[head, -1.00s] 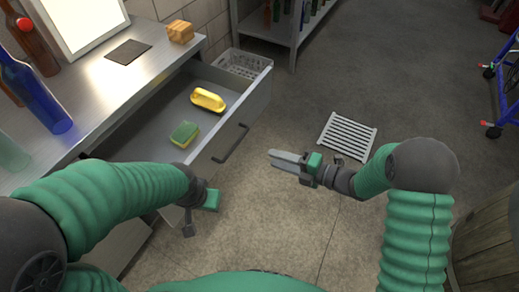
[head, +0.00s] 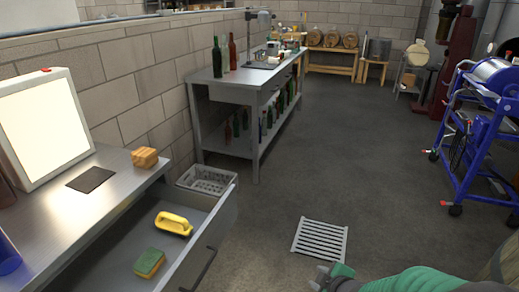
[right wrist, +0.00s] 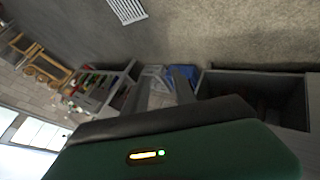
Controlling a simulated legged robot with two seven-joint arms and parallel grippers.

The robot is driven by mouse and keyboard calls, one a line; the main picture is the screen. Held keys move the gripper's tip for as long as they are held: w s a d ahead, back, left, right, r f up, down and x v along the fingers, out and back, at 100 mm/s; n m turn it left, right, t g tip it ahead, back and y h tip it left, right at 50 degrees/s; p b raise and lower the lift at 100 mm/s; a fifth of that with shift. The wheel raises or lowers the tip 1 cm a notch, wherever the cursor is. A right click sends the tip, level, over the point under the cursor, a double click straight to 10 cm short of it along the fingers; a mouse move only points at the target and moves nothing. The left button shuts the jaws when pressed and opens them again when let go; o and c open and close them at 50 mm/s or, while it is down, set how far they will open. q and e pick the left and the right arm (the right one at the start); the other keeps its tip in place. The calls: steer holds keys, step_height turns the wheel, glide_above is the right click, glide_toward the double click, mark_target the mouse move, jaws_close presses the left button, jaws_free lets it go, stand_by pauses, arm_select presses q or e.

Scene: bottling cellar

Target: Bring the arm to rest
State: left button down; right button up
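My right gripper (head: 322,278) shows at the bottom edge of the head view, partly cut off, with the green sleeve of my right arm to its right. It is over the floor, to the right of the open drawer and nearer than the floor grate. In the right wrist view a grey finger (right wrist: 184,86) stands up past the dark and green gripper body. The fingers look together, with nothing seen between them. My left arm and left gripper are out of the head view.
The open drawer (head: 208,237) holds a yellow-handled brush (head: 174,223) and a sponge (head: 149,263). A wooden block (head: 145,157) and dark mat (head: 91,180) lie on the counter. A grate (head: 320,239) is on the floor. A blue cart (head: 480,150) stands right; the middle floor is clear.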

steer(key=s+d+f+m+g+h, duration=0.1)
steer(key=s+d+m+g, duration=0.15)
steer(key=s+m, duration=0.5)
steer(key=s+d+m+g+h, duration=0.1)
steer(key=s+m+g, duration=0.3)
steer(key=s, duration=0.7)
step_height(320, 180, up, 23)
steer(key=p, duration=2.3)
steer(key=shift+w+a+m, duration=0.25)
steer(key=shift+w+m, duration=0.05)
steer(key=shift+m, duration=0.15)
steer(key=shift+f+t, duration=0.1)
steer(key=shift+t, duration=0.15)
